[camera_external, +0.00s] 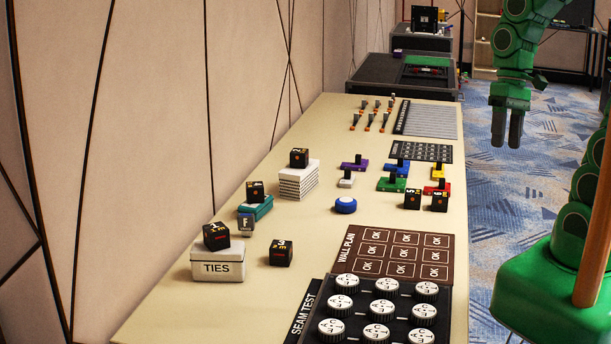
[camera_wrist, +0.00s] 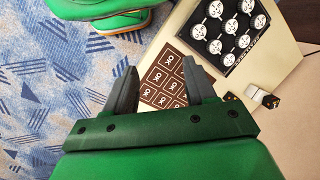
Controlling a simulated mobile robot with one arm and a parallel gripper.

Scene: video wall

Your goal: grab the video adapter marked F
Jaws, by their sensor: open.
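The small grey-blue adapter marked F (camera_external: 245,224) stands on the cream table at the left, just in front of a teal block (camera_external: 257,208) and behind the white TIES box (camera_external: 218,268). I cannot make it out in the wrist view. My gripper (camera_external: 507,140) hangs fingers down over the carpet, right of the table and far from the adapter. In the wrist view my gripper (camera_wrist: 160,67) shows two dark fingers spread apart with nothing between them.
Black cubes sit on the TIES box, the teal block and a white stack (camera_external: 298,182); another black cube (camera_external: 281,253) is on the table near the adapter. A blue round button (camera_external: 345,205), the brown WALL PLAN board (camera_external: 350,238) and SEAM TEST knobs (camera_external: 380,308) lie right of it.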

